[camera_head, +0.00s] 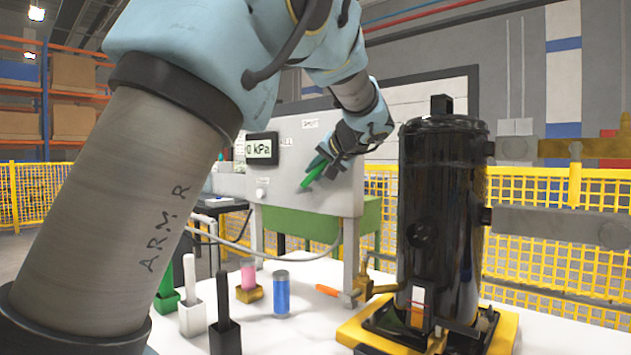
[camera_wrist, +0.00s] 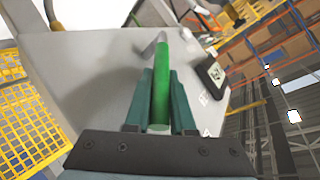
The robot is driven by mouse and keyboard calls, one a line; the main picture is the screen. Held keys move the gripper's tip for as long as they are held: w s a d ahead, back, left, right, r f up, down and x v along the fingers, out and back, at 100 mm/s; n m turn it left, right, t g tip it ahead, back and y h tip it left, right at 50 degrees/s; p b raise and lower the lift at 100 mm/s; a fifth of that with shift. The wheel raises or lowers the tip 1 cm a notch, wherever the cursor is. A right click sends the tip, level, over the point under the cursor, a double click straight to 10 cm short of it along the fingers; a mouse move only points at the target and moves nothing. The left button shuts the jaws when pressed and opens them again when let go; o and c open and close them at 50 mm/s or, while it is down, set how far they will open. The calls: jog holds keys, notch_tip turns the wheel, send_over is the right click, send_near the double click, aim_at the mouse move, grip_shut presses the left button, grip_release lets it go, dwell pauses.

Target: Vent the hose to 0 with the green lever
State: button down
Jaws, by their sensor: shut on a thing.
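The green lever (camera_head: 314,171) sticks out from the front of the grey panel (camera_head: 285,195) in the head view. My gripper (camera_head: 330,160) is at the lever. In the wrist view the green lever (camera_wrist: 161,85) lies between the two teal fingers of my gripper (camera_wrist: 161,95), which are shut on it. The hose (camera_head: 290,255) runs below the panel toward the fitting (camera_head: 372,290) by the black compressor (camera_head: 440,215).
The black compressor stands on a yellow pallet (camera_head: 510,330) at right. A yellow fence (camera_head: 560,255) is behind.

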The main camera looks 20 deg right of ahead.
dwell(0.4)
jog(key=c, duration=1)
grip_release()
jog(key=shift+c, duration=0.2)
jog(key=v, duration=1.1)
jog(key=shift+b, duration=0.35)
